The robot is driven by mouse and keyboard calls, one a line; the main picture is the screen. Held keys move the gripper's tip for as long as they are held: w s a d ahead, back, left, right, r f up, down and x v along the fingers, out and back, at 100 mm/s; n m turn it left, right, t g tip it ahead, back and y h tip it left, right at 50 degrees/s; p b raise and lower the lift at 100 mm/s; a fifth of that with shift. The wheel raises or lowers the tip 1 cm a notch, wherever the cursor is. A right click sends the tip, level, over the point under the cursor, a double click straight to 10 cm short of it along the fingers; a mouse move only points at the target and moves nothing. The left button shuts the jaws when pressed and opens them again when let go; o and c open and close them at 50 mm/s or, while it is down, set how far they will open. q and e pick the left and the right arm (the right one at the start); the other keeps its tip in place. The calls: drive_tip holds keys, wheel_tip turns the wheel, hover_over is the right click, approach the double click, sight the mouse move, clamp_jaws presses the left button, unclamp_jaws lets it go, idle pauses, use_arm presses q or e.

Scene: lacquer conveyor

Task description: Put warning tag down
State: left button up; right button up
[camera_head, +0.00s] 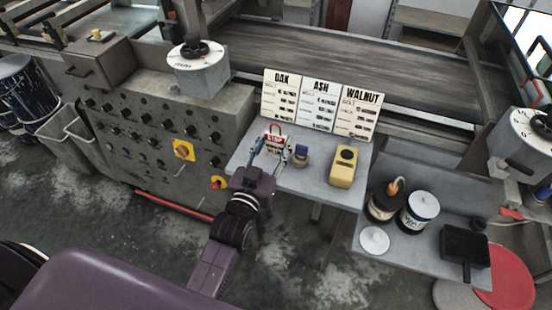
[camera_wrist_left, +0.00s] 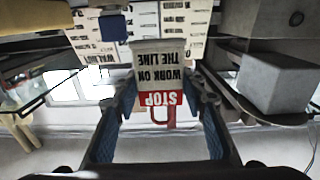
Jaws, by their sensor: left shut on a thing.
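The warning tag (camera_head: 275,143) is a white and red card with a red loop at its top and the word STOP. My left gripper (camera_head: 271,153) is shut on the tag and holds it over the left part of the grey shelf (camera_head: 318,187). In the left wrist view the tag (camera_wrist_left: 160,75) shows upside down between the two blue-padded fingers of the left gripper (camera_wrist_left: 160,105). I cannot tell whether the tag touches the shelf. My right gripper is not in view.
A small blue-topped item (camera_head: 301,155) stands just right of the tag, and a yellow device (camera_head: 343,167) further right. Cards marked OAK, ASH and WALNUT (camera_head: 321,103) stand behind. A control panel (camera_head: 150,130) is to the left. Cans (camera_head: 418,211) stand on a lower shelf at right.

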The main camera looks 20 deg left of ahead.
sight(274, 151)
use_arm(q)
wheel_tip(274, 151, down, 3)
drive_tip(key=shift+f, duration=1.65)
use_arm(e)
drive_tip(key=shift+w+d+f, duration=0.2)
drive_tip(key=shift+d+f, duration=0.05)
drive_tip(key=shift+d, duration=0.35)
use_arm(q)
drive_tip(key=shift+f+b, duration=0.2)
drive_tip(key=shift+b, duration=0.15)
drive_tip(key=o, duration=1)
drive_tip(key=shift+r, duration=0.1)
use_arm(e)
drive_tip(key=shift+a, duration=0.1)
